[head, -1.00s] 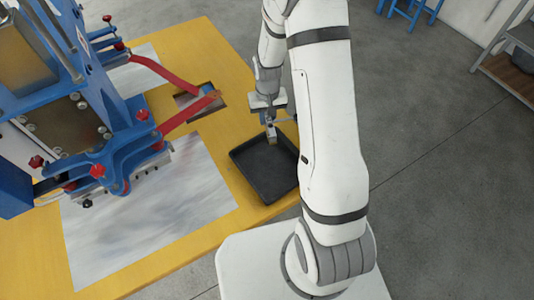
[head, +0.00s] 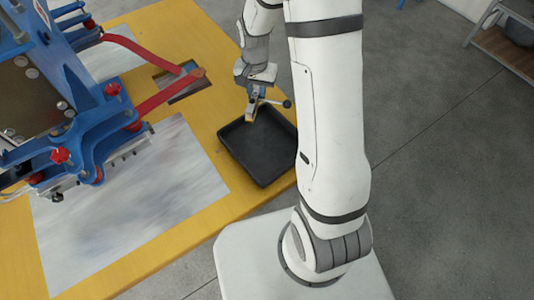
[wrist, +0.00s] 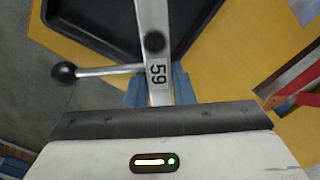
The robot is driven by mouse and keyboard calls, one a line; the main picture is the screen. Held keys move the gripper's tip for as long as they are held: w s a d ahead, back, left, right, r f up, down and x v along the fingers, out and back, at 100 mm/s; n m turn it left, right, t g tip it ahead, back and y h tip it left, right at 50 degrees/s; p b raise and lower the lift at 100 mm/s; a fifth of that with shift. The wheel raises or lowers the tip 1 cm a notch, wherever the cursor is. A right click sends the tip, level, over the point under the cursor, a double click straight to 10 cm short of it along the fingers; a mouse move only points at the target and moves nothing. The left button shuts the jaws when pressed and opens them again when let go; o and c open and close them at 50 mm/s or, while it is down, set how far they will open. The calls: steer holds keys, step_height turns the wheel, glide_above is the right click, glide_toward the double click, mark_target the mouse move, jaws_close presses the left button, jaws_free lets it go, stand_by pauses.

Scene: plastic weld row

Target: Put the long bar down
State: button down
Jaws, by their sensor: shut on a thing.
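My gripper (head: 252,103) is over the far edge of a black tray (head: 232,153), pointing down. In the wrist view its blue fingers (wrist: 155,88) are shut on a silver metal bar marked 59 (wrist: 152,20), which I take for the long bar. The bar runs away from the fingers across the tray (wrist: 85,30). A side lever with a black ball knob (wrist: 64,72) sticks out from it; the knob also shows in the head view (head: 287,103). The bar's far end is out of the wrist view. I cannot tell whether it touches the tray.
The tray sits at the corner of a yellow table (head: 180,215). A blue machine (head: 95,120) with red arms (head: 170,92) stands at the left. A grey plate (head: 130,195) lies beside the tray. A dark recess (head: 180,85) is beyond it. Floor lies right.

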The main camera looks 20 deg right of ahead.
mark_target(259, 133)
steer(key=f+m+b, duration=0.1)
steer(key=m+b, duration=0.1)
steer(key=b, duration=0.1)
steer(key=s+f+m+b, duration=0.1)
steer(key=f+m+b, duration=0.1)
steer(key=b, duration=0.1)
steer(key=shift+a+f+b, duration=0.1)
steer(key=shift+b, duration=0.2)
steer(key=m+b, duration=0.1)
steer(key=b, duration=0.1)
steer(key=s+m+b, duration=0.1)
steer(key=m, duration=0.1)
steer(key=shift+s+f+b, duration=0.1)
steer(key=shift+f+b, duration=0.15)
steer(key=shift+b, duration=0.15)
step_height(259, 133, down, 10)
steer(key=shift+s+r+b, duration=0.1)
steer(key=shift+r+b, duration=0.05)
steer(key=shift+b, duration=0.3)
steer(key=shift+f, duration=0.25)
steer(key=c, duration=1.3)
jaws_free()
steer(key=shift+o, duration=0.2)
steer(key=shift+r, duration=0.1)
